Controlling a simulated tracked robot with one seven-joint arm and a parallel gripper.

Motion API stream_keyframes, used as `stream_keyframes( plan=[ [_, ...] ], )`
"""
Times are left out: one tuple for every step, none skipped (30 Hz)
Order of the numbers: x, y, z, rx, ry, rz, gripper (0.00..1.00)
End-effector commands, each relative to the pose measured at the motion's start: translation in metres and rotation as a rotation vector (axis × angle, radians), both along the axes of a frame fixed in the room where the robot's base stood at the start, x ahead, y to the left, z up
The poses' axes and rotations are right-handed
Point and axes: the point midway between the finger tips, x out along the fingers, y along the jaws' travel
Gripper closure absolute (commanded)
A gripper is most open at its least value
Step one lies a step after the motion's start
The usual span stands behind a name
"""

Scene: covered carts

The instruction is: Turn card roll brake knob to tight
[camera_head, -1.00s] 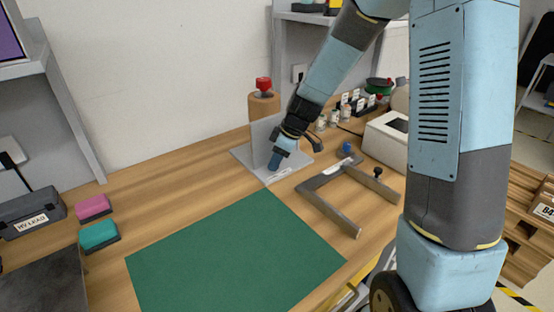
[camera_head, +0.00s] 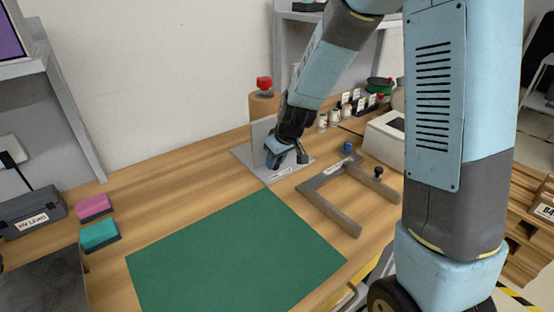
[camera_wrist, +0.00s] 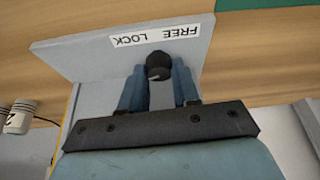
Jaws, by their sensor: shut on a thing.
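A grey metal stand (camera_head: 240,154) with a flat base and an upright plate stands on the wooden table. My gripper (camera_head: 272,160) is low at the front of the plate. In the wrist view my gripper (camera_wrist: 160,80) is shut on a dark knob (camera_wrist: 158,62), with a blue finger on each side. A white label (camera_wrist: 155,36) reading FREE and LOCK is beside the knob. The knob's pointer cannot be made out, and the head view hides the knob behind my gripper.
A green mat (camera_head: 235,255) lies in front. A grey U-shaped frame (camera_head: 345,210) with a black knob lies at right, near a white box (camera_head: 385,138) and several small jars. Pink (camera_head: 94,206) and teal (camera_head: 99,235) blocks lie at left.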

Motion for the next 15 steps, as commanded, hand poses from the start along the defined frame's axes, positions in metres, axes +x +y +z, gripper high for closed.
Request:
stream_keyframes(
  plan=[
    [0.0029,-0.0007,0.0023,0.000,-0.009,-0.026,1.00],
    [0.0030,-0.0010,0.0022,0.000,-0.009,-0.040,1.00],
    [0.0028,-0.0006,0.0023,0.000,-0.009,-0.060,1.00],
    [0.0029,-0.0006,0.0022,0.000,-0.010,-0.075,1.00],
    [0.0028,-0.0006,0.0023,0.000,-0.010,-0.089,1.00],
    [0.0027,-0.0005,0.0022,0.000,-0.009,-0.108,1.00],
    [0.0025,-0.0003,0.0022,0.000,-0.009,-0.121,1.00],
    [0.0024,-0.0003,0.0021,0.000,-0.009,-0.135,1.00],
    [0.0022,0.0001,0.0020,0.001,-0.008,-0.153,1.00],
    [0.0022,-0.0002,0.0021,0.000,-0.009,-0.168,1.00],
    [0.0020,0.0003,0.0020,0.000,-0.008,-0.181,1.00],
    [0.0020,0.0002,0.0020,0.000,-0.008,-0.200,1.00],
    [0.0018,0.0006,0.0020,0.000,-0.009,-0.213,1.00],
    [0.0017,0.0005,0.0020,0.000,-0.007,-0.227,1.00],
    [0.0017,0.0008,0.0019,0.001,-0.008,-0.246,1.00]
  ],
)
